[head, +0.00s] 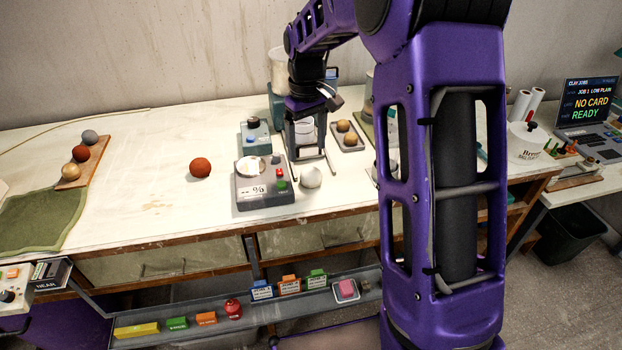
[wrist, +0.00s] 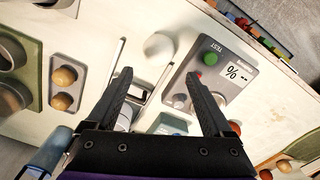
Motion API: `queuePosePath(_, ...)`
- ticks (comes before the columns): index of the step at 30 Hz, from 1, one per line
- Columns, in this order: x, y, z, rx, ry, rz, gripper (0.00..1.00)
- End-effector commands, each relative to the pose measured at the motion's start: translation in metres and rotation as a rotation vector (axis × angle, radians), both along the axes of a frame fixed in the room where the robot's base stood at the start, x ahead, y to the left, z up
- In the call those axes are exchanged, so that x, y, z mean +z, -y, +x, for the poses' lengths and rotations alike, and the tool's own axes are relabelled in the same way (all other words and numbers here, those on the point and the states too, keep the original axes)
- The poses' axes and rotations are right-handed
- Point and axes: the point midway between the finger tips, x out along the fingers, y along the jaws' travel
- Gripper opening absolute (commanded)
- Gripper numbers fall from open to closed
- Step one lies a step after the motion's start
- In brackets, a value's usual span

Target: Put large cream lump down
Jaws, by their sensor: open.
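The large cream lump (head: 311,176) is a pale round ball resting on the white table, just right of the grey tester (head: 262,197) with the % display. It also shows in the wrist view (wrist: 159,46), beyond my fingertips and close to the tester's edge. I cannot tell whether the two touch. My gripper (head: 307,157) points down behind the lump, as seen from the head. Its fingers are spread apart with nothing between them, and the wrist view (wrist: 159,75) shows this too.
A small tray (head: 334,145) with two tan balls stands right of my gripper. A grey-blue box (head: 254,142) with a black knob stands behind the tester. A rust-red ball (head: 200,167) lies left. Free table lies left of the tester.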

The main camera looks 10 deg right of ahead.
Motion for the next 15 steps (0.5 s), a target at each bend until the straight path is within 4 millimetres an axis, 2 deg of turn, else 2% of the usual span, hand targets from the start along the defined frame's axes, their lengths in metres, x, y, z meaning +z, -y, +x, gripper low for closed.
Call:
queuePosePath(1, -0.007, 0.000, 0.000, 0.000, -0.002, 0.000, 0.85)
queuePosePath(8, -0.022, 0.002, -0.002, -0.001, -0.001, 0.000, 0.85)
queuePosePath(15, -0.057, 0.008, -0.010, 0.000, -0.002, 0.000, 0.85)
